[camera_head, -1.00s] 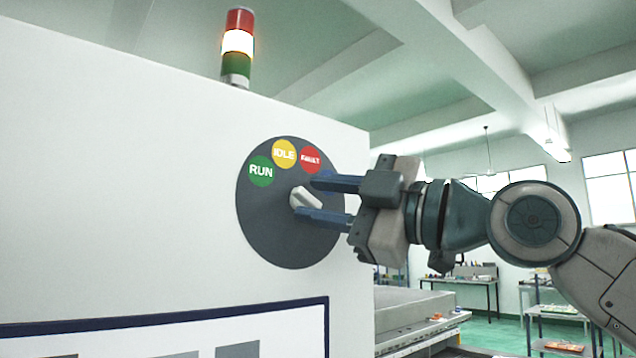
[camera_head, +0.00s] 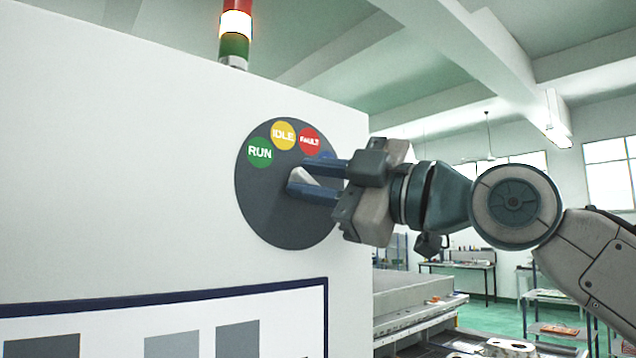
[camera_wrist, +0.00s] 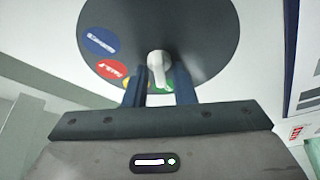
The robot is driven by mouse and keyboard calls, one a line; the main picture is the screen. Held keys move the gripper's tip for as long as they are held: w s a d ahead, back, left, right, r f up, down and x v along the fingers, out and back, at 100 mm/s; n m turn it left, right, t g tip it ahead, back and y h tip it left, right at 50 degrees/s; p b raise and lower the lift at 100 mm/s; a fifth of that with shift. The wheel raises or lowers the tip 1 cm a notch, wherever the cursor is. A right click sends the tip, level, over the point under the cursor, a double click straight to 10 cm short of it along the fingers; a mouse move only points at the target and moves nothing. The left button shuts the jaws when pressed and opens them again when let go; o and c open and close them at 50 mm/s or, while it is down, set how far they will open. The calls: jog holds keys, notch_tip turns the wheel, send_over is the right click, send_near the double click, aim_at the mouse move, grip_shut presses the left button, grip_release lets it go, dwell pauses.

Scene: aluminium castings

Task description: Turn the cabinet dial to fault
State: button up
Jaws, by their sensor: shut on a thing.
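The dark round dial (camera_head: 262,205) is on the white cabinet face (camera_head: 120,190). Its labels are green RUN (camera_head: 260,152), yellow IDLE (camera_head: 283,134), red FAULT (camera_head: 309,141) and a blue one (camera_head: 327,157) partly hidden by my finger. The pale knob (camera_head: 303,177) sits at the dial's middle. My gripper (camera_head: 308,180) reaches in from the right and is shut on the knob, one blue finger on each side. In the wrist view the knob (camera_wrist: 158,62) points down between the fingers, towards the partly covered yellow and green labels. Its exact setting is hard to tell.
A signal tower (camera_head: 235,32) on the cabinet has its middle section lit. A framed panel (camera_head: 170,308) is below the dial. To the right, behind my arm, are a grey bench (camera_head: 415,300) and tables (camera_head: 470,267) in an open hall.

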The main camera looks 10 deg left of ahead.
jog(key=m+t+b, duration=0.2)
jog(key=m, duration=0.3)
jog(key=m+t+h+b, duration=0.1)
jog(key=m+t+b, duration=0.2)
jog(key=m, duration=0.2)
jog(key=m+t+h+b, duration=0.1)
jog(key=m+t+b, duration=0.1)
jog(key=m, duration=0.4)
jog(key=shift+f, duration=0.25)
jog(key=shift+a+m+t+h+b, duration=0.1)
jog(key=shift+m+t+h+b, duration=0.65)
jog(key=shift+m, duration=1.45)
jog(key=shift+r+m+h, duration=0.1)
jog(key=shift+m+h, duration=0.25)
jog(key=shift+m, duration=0.15)
jog(key=o, duration=0.7)
jog(key=shift+s, duration=0.1)
